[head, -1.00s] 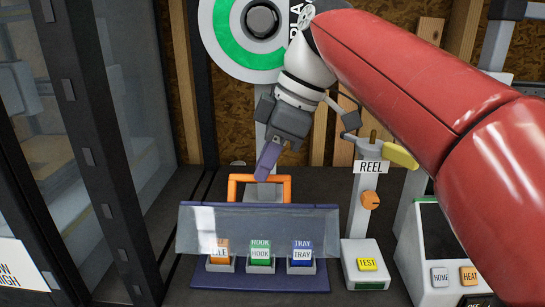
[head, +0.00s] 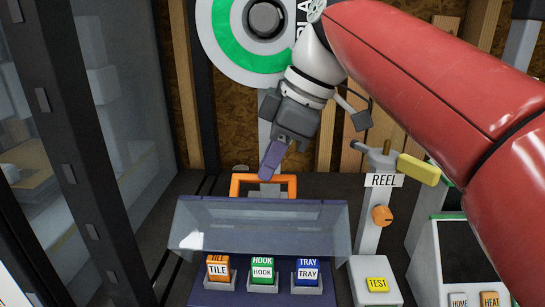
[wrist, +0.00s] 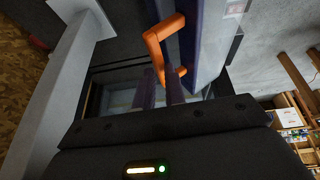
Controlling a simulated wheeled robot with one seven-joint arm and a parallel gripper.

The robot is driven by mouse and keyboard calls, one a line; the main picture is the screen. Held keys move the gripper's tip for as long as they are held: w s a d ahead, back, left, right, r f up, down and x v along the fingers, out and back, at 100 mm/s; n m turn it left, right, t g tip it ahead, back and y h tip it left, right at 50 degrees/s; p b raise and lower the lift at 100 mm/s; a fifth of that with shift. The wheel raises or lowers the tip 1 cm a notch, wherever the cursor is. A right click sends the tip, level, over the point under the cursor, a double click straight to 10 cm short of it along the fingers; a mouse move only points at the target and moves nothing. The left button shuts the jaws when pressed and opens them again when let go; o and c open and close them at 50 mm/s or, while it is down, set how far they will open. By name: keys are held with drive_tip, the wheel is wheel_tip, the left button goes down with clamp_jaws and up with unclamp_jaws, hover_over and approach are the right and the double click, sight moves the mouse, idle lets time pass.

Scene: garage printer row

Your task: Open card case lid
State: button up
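The card case (head: 330,240) is purple-blue and stands on the dark bench. Its clear lid panel (head: 262,228) slopes over the back of three labelled cards, whose fronts show below the panel's lower edge. An orange U-shaped handle (head: 240,184) stands at the back of the case; it also shows in the wrist view (wrist: 153,45). My gripper (head: 267,172) reaches down from above to the middle of the handle's top bar. In the wrist view my two purple fingers (wrist: 158,88) have a narrow gap, with the orange bar at their tips. They look shut on it; the contact is partly hidden.
A grey REEL stand (head: 372,235) with an orange knob and yellow lever is close on the right, beside a HOME/HEAT machine (head: 455,250). A dark-framed glass enclosure (head: 70,150) is on the left. A green-and-white spool (head: 225,40) hangs behind my gripper.

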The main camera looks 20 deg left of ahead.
drive_tip(key=o, duration=0.5)
drive_tip(key=shift+w+d+f+h, duration=0.1)
drive_tip(key=shift+w+f+h, duration=0.05)
drive_tip(key=shift+f, duration=0.5)
drive_tip(key=shift+w+f+h, duration=0.1)
drive_tip(key=shift+f+h, duration=0.05)
drive_tip(key=shift+f, duration=0.45)
drive_tip(key=shift+c, duration=0.2)
drive_tip(key=shift+o, duration=0.3)
drive_tip(key=shift+w+r, duration=0.1)
drive_tip(key=v, duration=0.4)
drive_tip(key=shift+d+p, duration=0.3)
drive_tip(key=shift+c, duration=0.3)
drive_tip(key=w+d, duration=0.1)
drive_tip(key=d, duration=0.9)
drive_tip(key=shift+w+d+r+b, duration=0.2)
drive_tip(key=shift+d+r+b, duration=0.1)
drive_tip(key=shift+d+b, duration=0.05)
